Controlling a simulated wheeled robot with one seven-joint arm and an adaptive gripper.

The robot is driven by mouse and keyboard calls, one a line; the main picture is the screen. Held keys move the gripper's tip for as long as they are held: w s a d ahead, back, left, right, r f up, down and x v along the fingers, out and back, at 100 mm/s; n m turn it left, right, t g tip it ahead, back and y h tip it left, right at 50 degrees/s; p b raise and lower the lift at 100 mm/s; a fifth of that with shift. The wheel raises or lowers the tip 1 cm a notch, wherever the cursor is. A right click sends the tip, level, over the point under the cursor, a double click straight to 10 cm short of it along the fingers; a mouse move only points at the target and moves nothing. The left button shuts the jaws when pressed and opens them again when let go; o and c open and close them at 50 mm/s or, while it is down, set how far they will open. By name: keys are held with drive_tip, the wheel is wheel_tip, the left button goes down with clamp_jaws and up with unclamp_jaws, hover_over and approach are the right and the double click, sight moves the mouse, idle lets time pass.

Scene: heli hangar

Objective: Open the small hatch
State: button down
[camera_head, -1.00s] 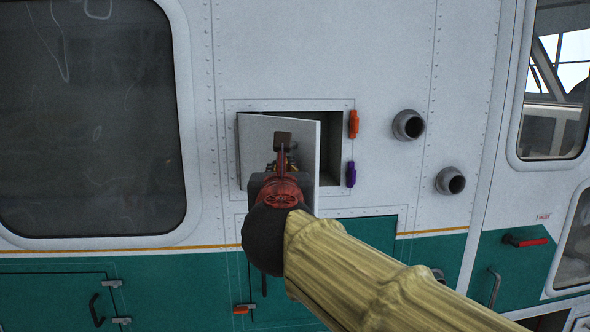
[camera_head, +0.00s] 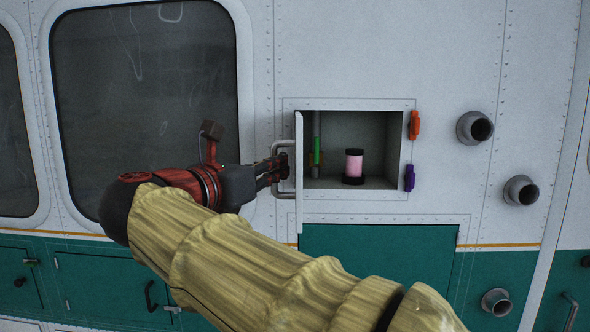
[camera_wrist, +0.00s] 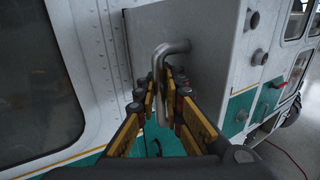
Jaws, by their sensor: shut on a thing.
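The small hatch (camera_head: 299,172) is a white door hinged at the left of a square opening in the helicopter's side. In the head view it is swung wide and seen nearly edge-on, with its grey bar handle (camera_head: 278,175) facing left. My gripper (camera_head: 282,168) is shut on that handle, left of the door. In the wrist view the handle (camera_wrist: 158,85) stands between my gripper's fingers (camera_wrist: 165,100), with the hatch's outer face behind. The open compartment (camera_head: 385,120) shows a pink and black cylinder (camera_head: 354,164) and a green rod (camera_head: 317,140).
An orange latch (camera_head: 414,125) and a purple latch (camera_head: 409,178) sit at the right of the opening. Two round grey pipe ends (camera_head: 475,127) (camera_head: 521,190) stick out farther right. A large dark window (camera_head: 145,70) is behind my arm at left.

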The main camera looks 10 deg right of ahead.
drive_tip(key=shift+w+a+m+g+h, duration=0.4)
drive_tip(key=shift+a+g, duration=0.1)
drive_tip(key=shift+a, duration=0.25)
drive_tip(key=shift+w+a+m+g+h, duration=0.4)
drive_tip(key=shift+a+g, duration=0.1)
drive_tip(key=shift+a, duration=0.25)
drive_tip(key=c, duration=2.4)
unclamp_jaws()
drive_tip(key=shift+o, duration=1.3)
drive_tip(key=shift+s+a, duration=0.15)
drive_tip(key=shift+s, duration=0.1)
drive_tip(key=shift+o, duration=0.8)
drive_tip(key=shift+w, duration=0.1)
